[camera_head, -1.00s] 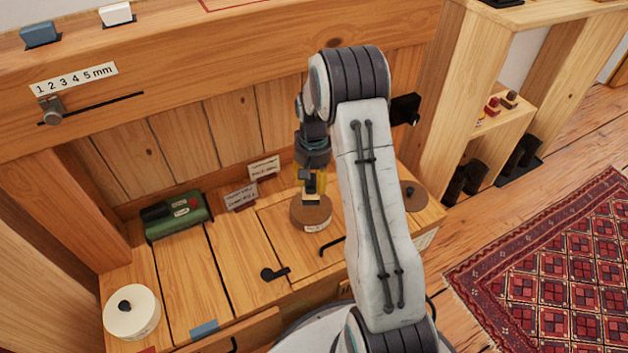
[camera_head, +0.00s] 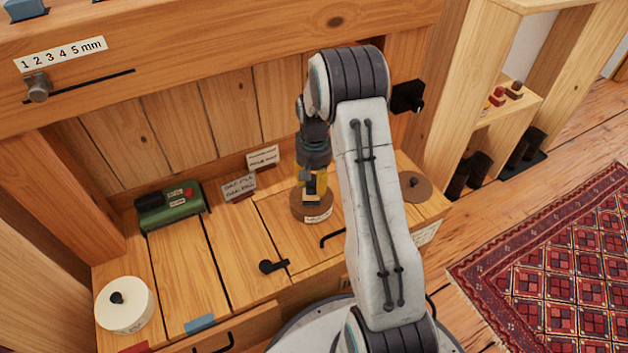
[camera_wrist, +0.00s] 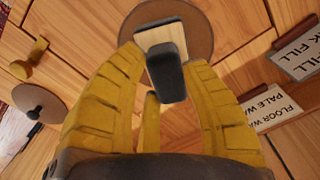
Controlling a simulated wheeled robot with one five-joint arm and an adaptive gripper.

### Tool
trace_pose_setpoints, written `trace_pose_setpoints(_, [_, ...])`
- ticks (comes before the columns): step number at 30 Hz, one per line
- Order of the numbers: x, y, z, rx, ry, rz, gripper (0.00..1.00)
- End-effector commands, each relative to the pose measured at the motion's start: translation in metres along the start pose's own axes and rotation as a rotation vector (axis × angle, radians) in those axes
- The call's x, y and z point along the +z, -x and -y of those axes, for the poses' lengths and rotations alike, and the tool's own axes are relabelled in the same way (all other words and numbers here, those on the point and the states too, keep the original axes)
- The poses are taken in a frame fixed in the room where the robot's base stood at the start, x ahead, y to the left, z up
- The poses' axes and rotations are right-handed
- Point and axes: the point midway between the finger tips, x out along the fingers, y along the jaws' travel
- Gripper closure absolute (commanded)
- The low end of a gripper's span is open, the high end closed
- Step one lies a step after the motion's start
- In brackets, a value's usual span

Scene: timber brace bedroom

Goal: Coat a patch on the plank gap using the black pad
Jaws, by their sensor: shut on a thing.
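My gripper (camera_head: 314,183) points down with its yellow fingers closed around the dark handle of the black pad (camera_wrist: 165,72). The pad has a pale block with a dark edge under the handle. The pad is over the round brown tin (camera_head: 299,207), which shows as a brown disc in the wrist view (camera_wrist: 203,28). I cannot tell whether the pad touches the tin. Dark plank gaps (camera_head: 213,260) run between the boards of the bench top. The pad's underside is hidden.
A green roller-like device (camera_head: 170,207) and a white round tin (camera_head: 124,305) are on the left. Small label cards (camera_head: 239,187) stand behind the brown tin. A black latch (camera_head: 273,267) lies in front. A brown lid (camera_head: 414,186) is to the right.

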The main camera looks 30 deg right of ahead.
Motion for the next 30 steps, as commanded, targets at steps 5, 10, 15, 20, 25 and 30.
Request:
trace_pose_setpoints(5, [-0.0001,0.0003,0.0,0.0,0.0,0.0,0.9])
trace_pose_setpoints(10, [-0.0002,0.0003,0.0,0.0,0.0,0.0,0.9])
trace_pose_setpoints(15, [-0.0002,-0.0002,0.0,0.0,0.0,-0.001,0.9])
trace_pose_setpoints(20, [-0.0002,-0.0016,0.0,0.0,0.0,0.0,0.9])
trace_pose_setpoints(25, [-0.0001,-0.0035,0.0,0.0,0.0,0.0,0.9])
trace_pose_setpoints(30, [-0.0001,-0.0054,0.0,0.0,0.0,0.0,0.9])
